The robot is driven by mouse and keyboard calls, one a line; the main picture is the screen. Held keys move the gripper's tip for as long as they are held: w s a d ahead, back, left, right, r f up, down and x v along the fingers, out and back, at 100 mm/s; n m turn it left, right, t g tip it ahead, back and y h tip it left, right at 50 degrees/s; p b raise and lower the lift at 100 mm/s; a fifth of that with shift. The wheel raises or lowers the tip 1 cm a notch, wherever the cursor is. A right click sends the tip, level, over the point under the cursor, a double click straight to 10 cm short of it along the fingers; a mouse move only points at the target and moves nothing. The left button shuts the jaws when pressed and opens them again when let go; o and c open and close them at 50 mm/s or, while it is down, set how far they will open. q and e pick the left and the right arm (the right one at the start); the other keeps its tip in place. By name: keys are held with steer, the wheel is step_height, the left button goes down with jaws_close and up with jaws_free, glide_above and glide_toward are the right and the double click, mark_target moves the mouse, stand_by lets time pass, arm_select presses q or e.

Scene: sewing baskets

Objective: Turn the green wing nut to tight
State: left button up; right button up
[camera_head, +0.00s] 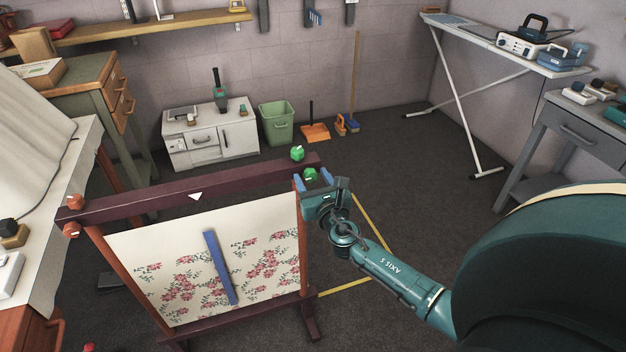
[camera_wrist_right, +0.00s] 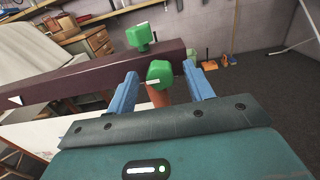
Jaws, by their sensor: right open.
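Two green knobs that look like the wing nuts sit at the right end of the frame's dark red top bar (camera_head: 200,186). The upper green nut (camera_head: 297,153) stands above the bar; it also shows in the wrist view (camera_wrist_right: 140,37). The lower green nut (camera_head: 310,174) is on the near side of the bar, by the post. In the wrist view the lower nut (camera_wrist_right: 160,72) lies between the blue fingers of my right gripper (camera_wrist_right: 160,76), with gaps at both sides. My right gripper (camera_head: 313,179) is open. My left gripper is out of view.
The frame holds flowered cloth (camera_head: 170,270) with a blue strip (camera_head: 221,268) across it. Two orange nuts (camera_head: 75,202) (camera_head: 71,230) sit at the bar's left end. A white cabinet (camera_head: 210,138) and green bin (camera_head: 277,123) stand behind. Floor to the right is mostly clear.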

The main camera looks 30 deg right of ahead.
steer(key=shift+c, duration=0.4)
steer(key=c, duration=0.9)
